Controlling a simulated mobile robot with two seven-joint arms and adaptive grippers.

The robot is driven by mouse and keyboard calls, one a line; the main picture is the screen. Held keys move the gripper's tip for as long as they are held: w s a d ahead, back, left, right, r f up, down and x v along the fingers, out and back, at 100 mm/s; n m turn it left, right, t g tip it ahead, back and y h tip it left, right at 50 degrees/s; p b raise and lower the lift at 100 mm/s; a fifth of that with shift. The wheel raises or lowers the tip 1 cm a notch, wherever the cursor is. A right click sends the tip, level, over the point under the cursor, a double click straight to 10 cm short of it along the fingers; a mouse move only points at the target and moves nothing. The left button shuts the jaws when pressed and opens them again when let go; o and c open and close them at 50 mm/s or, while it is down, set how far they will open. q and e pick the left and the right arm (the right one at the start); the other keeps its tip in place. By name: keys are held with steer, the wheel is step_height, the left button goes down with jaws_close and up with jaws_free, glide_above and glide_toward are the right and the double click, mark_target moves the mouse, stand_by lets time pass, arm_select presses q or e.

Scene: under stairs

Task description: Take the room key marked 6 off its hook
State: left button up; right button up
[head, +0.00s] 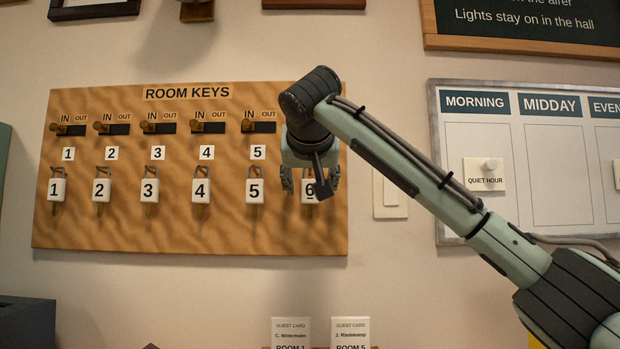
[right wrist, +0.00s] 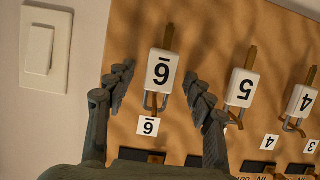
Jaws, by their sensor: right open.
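The room key marked 6 has a white tag (right wrist: 162,72) and hangs from its hook at the right end of the wooden key board (head: 180,232). In the head view its tag (head: 308,198) is partly hidden behind my right gripper (head: 311,184). My right gripper is open. In the right wrist view its two fingers (right wrist: 158,76) stand on either side of the key 6 tag, with visible gaps and no clear contact. The wrist view shows the board upside down, with the hook below the tag. My left gripper is not in view.
Keys 1 to 5 hang in a row to the left; key 5 (head: 254,191) is the nearest neighbour. IN/OUT sliders (head: 258,127) sit above. A light switch (head: 391,193) is just right of the board. Two guest cards (head: 291,333) stand below.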

steer(key=shift+c, duration=0.2)
jaws_close()
steer(key=shift+r, duration=0.2)
stand_by(0.4)
